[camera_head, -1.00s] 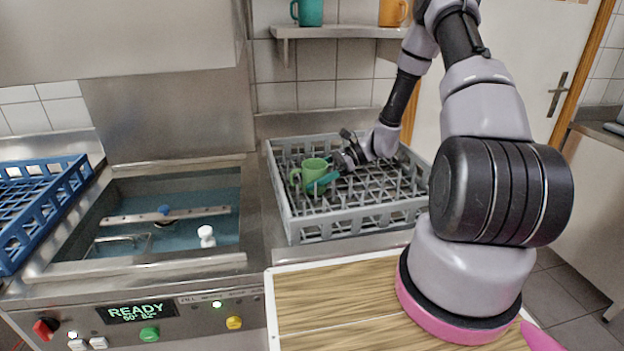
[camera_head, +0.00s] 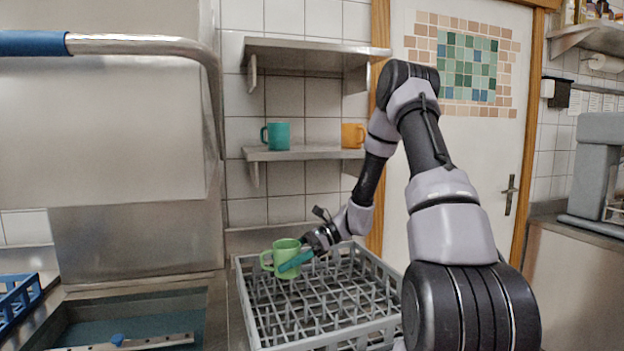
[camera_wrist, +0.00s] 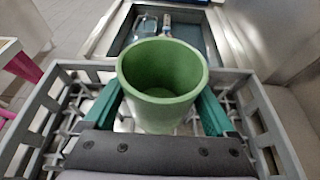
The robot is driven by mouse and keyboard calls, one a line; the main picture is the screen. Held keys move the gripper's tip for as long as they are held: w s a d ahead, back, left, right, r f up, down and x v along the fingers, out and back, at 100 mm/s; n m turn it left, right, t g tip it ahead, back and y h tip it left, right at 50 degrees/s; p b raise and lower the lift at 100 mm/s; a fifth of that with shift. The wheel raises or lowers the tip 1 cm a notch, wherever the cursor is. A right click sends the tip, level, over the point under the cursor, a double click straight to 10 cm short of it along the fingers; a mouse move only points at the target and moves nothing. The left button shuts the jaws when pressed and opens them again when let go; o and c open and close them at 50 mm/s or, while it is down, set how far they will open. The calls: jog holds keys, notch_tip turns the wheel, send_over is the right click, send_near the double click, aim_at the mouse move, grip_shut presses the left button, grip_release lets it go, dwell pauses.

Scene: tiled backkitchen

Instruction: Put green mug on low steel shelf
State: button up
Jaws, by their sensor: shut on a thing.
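The green mug (camera_head: 286,257) is upright over the back left part of the grey dish rack, its handle toward the left. My gripper (camera_head: 292,261) is shut on it. In the wrist view the green mug (camera_wrist: 162,80) stands between my two teal fingers, open side up and empty. Whether its base touches the rack's pegs cannot be told. The low steel shelf (camera_head: 300,154) is on the tiled wall behind, above the rack. A teal mug (camera_head: 277,136) stands on its left part and an orange mug (camera_head: 352,135) near its right end.
The grey rack (camera_head: 262,322) has many upright pegs. An upper steel shelf (camera_head: 315,52) hangs above the low one and looks empty. The low shelf is bare between its two mugs. A steel machine hood (camera_head: 110,130) with a bar handle stands at the left.

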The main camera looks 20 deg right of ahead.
jog(key=w+d+r+m+t, duration=0.35)
jog(key=d+r, duration=0.25)
jog(key=r, duration=0.5)
jog(key=s+d+r+m+t+h, duration=0.1)
jog(key=d+r+m+t+h, duration=0.3)
jog(key=r, duration=1)
jog(key=s+d+r+m+t, duration=0.1)
jog(key=d+r+m+t, duration=0.15)
jog(key=d+r, duration=0.75)
jog(key=shift+n, duration=0.3)
jog(key=w+a, duration=0.1)
jog(key=w, duration=0.5)
jog(key=w+a+r, duration=0.1)
jog(key=w, duration=0.6)
jog(key=w+a+r, duration=0.1)
jog(key=w, duration=0.5)
jog(key=shift+w+a+r, duration=0.15)
jog(key=shift+a+r, duration=0.05)
jog(key=shift+w+f, duration=0.15)
jog(key=shift+f, duration=2.45)
jog(key=shift+f, duration=0.1)
jog(key=o, duration=1.3)
